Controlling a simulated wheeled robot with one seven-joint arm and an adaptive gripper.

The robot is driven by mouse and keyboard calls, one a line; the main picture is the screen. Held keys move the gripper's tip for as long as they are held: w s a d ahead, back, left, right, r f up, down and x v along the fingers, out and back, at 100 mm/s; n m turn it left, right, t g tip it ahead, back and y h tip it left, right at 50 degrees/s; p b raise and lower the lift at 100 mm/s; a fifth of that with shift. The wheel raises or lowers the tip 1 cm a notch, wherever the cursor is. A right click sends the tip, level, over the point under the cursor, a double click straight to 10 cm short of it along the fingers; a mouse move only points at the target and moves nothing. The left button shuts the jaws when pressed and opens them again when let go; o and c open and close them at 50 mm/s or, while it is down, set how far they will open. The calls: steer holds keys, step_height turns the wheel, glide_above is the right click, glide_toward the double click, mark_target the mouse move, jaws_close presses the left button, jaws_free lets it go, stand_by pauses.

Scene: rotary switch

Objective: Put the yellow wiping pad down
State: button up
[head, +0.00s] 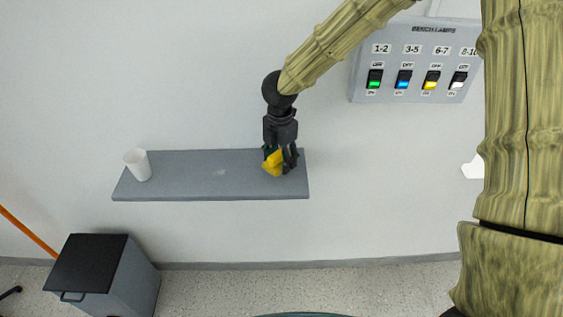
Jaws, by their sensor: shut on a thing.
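The yellow wiping pad (273,161) is held between the fingers of my gripper (280,158) in the head view. My gripper points down and is shut on the pad, over the right end of a grey wall shelf (205,175). Part of the pad is hidden by the dark fingers. I cannot tell whether the pad touches the shelf top or hangs just above it.
A white cup (138,165) stands at the shelf's left end; the shelf's middle is bare. A switch panel (415,62) with several coloured rocker switches is on the wall at upper right. A grey bin with a black lid (88,262) stands on the floor at lower left.

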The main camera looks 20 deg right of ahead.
steer(key=shift+w+d+r, duration=0.1)
steer(key=shift+w+d, duration=0.2)
step_height(320, 180, down, 3)
steer(key=shift+d+p, duration=0.1)
steer(key=shift+p, duration=0.9)
steer(key=shift+w+f, duration=0.1)
steer(key=shift+f, duration=0.35)
steer(key=o, duration=1.1)
steer(key=shift+f, duration=0.1)
steer(key=shift+o, duration=0.2)
step_height(320, 180, up, 12)
steer(key=b, duration=0.3)
